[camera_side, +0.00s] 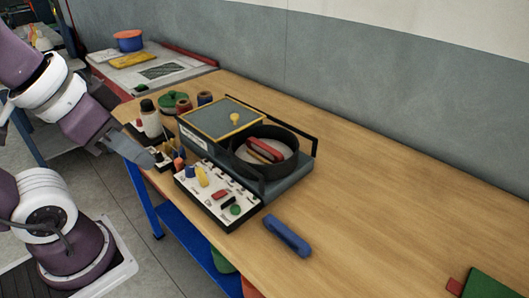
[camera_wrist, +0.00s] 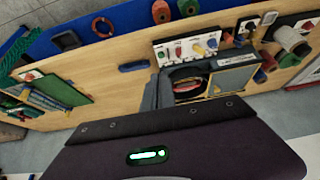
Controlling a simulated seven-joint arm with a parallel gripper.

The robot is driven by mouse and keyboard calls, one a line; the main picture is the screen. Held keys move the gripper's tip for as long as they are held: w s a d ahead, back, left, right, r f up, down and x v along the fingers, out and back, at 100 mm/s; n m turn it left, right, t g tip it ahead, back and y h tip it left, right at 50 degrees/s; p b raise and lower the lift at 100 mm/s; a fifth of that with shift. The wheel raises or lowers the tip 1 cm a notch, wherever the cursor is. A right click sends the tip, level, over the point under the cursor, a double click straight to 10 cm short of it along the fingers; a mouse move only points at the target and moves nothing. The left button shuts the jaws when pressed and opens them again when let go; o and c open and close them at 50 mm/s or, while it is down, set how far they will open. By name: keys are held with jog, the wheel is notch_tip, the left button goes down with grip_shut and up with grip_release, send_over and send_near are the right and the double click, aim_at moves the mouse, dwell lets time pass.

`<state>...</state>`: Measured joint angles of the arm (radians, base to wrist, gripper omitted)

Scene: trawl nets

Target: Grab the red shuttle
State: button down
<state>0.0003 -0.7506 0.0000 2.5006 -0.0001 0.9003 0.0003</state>
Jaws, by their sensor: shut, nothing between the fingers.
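A long red shuttle (camera_side: 265,150) lies in a round black-walled bowl (camera_side: 291,141) set in a grey device with a yellow-edged panel. In the wrist view the red shuttle (camera_wrist: 188,81) shows small inside the dark bowl, and its outline is hard to make out. My gripper (camera_side: 149,161) is at the left end of the table, by the small parts in front of the device. It is shut and empty, apart from the red shuttle and to its left.
A white board of small coloured parts (camera_side: 208,204) stands before the device. Bottles and spools (camera_side: 151,118) crowd the table's left end. A blue bar (camera_side: 287,236) lies near the front edge. A dark frame rail (camera_side: 315,146) borders the device. The table's right side is mostly clear.

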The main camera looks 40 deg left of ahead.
jog(key=c, duration=1)
grip_release()
jog(key=shift+o, duration=0.2)
jog(key=m+g+y, duration=0.3)
jog(key=m+y, duration=0.7)
jog(key=m, duration=0.7)
send_near(265, 146)
jog(key=s+a+r, duration=0.1)
jog(key=s, duration=0.1)
jog(key=s+a, duration=0.1)
jog(key=s, duration=0.1)
jog(key=s+a+r, duration=0.1)
jog(key=s, duration=0.1)
jog(key=shift+s+r, duration=0.1)
jog(key=shift+r, duration=0.25)
jog(key=w+f+m, duration=0.1)
jog(key=w+d+f+m+t+y, duration=0.1)
jog(key=w+f+m, duration=0.1)
jog(key=w+d+f+m+t+y, duration=0.1)
jog(key=w+f+m, duration=0.1)
jog(key=shift+w+d+f, duration=0.1)
jog(key=shift+d+f, duration=0.05)
jog(key=shift+f, duration=0.05)
jog(key=shift+w+f+m+t+y, duration=0.2)
jog(key=shift+f+m+t+y, duration=0.1)
jog(key=shift+t, duration=0.1)
jog(key=x, duration=0.6)
jog(key=shift+a+f, duration=0.1)
jog(key=shift+a, duration=0.3)
